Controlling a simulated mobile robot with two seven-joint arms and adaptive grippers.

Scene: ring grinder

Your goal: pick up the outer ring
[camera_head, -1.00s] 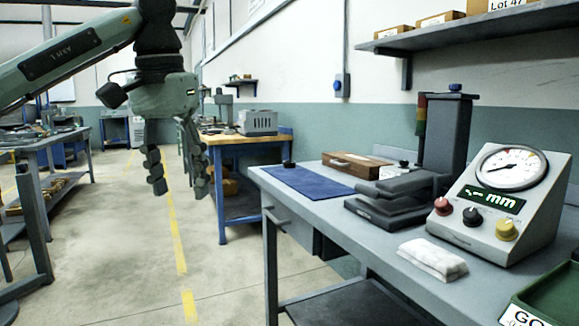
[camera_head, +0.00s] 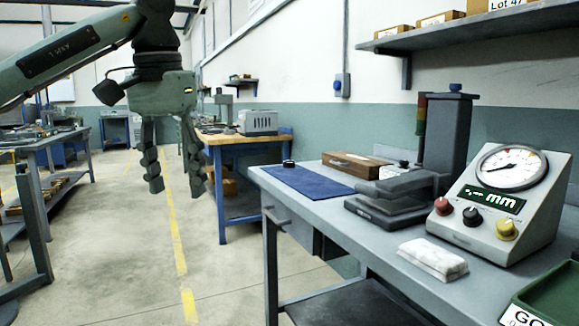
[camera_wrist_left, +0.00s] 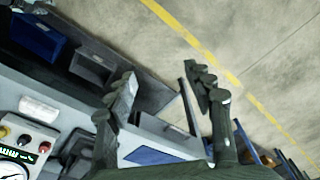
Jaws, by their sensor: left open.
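My left gripper (camera_head: 176,190) hangs open and empty in the air, to the left of the grey workbench (camera_head: 345,217). In the left wrist view its two fingers (camera_wrist_left: 163,88) are spread apart with only floor and bench parts behind them. I cannot make out a ring for certain. A small dark round thing (camera_head: 288,163) sits at the far end of the blue mat (camera_head: 309,182) on the bench, too small to tell whether it is a ring. My right gripper is not in view.
On the bench stand a gauge box (camera_head: 493,217) with a dial and knobs, a dark measuring stand (camera_head: 448,135), a wooden box (camera_head: 352,165), a folded white cloth (camera_head: 433,259) and a green tray (camera_head: 549,296). A shelf (camera_head: 450,37) hangs above. The floor aisle is clear.

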